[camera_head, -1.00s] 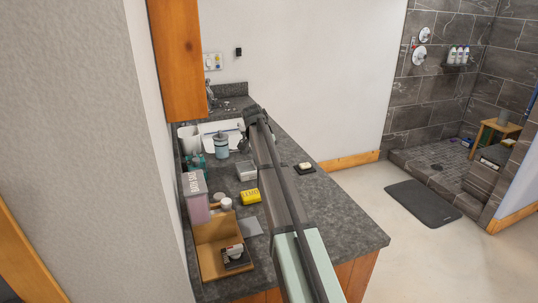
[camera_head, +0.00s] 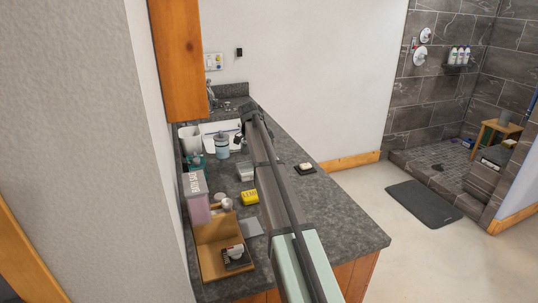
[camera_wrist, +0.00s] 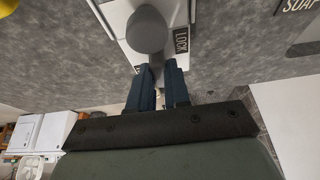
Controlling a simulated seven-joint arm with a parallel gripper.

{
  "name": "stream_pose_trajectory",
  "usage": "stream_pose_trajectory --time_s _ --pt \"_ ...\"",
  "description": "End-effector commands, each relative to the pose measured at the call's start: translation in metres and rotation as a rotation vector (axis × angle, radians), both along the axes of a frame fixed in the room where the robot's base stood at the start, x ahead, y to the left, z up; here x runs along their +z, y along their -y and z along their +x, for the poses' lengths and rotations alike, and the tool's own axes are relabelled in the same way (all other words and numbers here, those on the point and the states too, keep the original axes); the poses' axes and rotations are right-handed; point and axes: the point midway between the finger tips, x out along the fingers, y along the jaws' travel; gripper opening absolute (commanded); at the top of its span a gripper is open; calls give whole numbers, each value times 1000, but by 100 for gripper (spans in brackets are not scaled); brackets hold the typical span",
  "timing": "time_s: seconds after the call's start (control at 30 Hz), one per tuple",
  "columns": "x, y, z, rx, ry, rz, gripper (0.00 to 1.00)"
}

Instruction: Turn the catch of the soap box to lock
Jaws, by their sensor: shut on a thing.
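In the wrist view the soap box (camera_wrist: 118,15) is a pale box beyond my fingertips, with a dark LOCK label (camera_wrist: 181,40) on its right part. A grey, rounded catch (camera_wrist: 147,30) stands on it, left of that label. My gripper (camera_wrist: 160,72) has two blue fingers closed at the near end of the catch, and they hide part of it. Another dark label is mostly covered by the left finger. In the head view the small pale box (camera_head: 245,172) sits on the counter, left of my arm. My fingertips cannot be made out there.
The dark stone counter (camera_head: 335,210) has free room right of my arm. A yellow soap pack (camera_head: 250,197), a brown tray (camera_head: 210,262), a pink bath salt container (camera_head: 195,205) and a blue jar (camera_head: 222,146) stand to the left. A soap dish (camera_head: 305,168) lies to the right.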

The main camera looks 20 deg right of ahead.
Motion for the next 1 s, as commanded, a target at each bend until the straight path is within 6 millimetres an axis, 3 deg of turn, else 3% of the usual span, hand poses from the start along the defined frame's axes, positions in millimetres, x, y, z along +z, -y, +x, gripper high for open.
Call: stream_pose_trajectory --time_s 0.23,0.27,0.53,0.83,1.0 --pt "-4 -1 -3 -4 -7 6 0" --pt "-4 -1 -3 -4 -7 6 18" --pt "-3 -1 -2 -2 -5 4 43" --pt "1 -1 -1 -1 -2 2 43" --pt "18 -8 0 0 -1 1 43"
